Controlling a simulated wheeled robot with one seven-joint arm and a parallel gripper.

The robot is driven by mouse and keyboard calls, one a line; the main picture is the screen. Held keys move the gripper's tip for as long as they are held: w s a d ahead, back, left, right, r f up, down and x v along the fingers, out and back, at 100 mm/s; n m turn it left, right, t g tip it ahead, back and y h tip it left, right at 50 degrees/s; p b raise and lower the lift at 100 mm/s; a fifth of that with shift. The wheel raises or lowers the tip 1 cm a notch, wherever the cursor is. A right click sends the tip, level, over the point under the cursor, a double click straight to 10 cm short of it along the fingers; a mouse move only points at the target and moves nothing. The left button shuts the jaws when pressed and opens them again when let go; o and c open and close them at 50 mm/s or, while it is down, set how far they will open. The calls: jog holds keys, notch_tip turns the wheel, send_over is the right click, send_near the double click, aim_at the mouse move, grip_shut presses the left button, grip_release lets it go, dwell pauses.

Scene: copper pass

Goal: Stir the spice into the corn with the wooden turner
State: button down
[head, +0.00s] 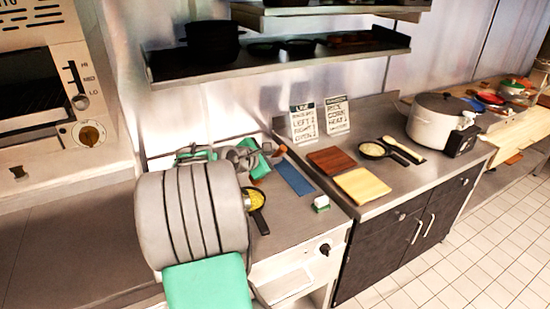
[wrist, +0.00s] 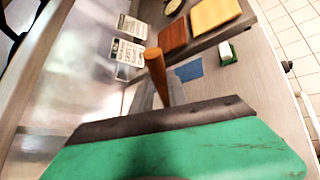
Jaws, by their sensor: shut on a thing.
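A dark pan with yellow corn (head: 257,199) stands on the left counter in the head view, partly hidden behind my arm. I cannot make out spice on the corn. My green and grey gripper (head: 252,158) is beyond the pan, near the wall side of the counter. In the wrist view, a brown wooden handle (wrist: 155,68), apparently the wooden turner, sticks up past the palm edge. My gripper is shut on it; its fingers are mostly hidden. The turner's lower end is hidden, so I cannot tell whether it touches the corn.
A blue cloth (head: 294,178) and a green-and-white sponge (head: 321,203) lie right of the pan. Beyond are a brown board (head: 331,160), a yellow board (head: 362,187), a small pan (head: 374,150) and a large pot (head: 440,122). A shelf (head: 280,62) hangs above; two signs (head: 304,122) lean at the wall.

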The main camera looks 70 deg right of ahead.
jog(key=shift+r+p, duration=1.05)
jog(key=shift+r, duration=0.5)
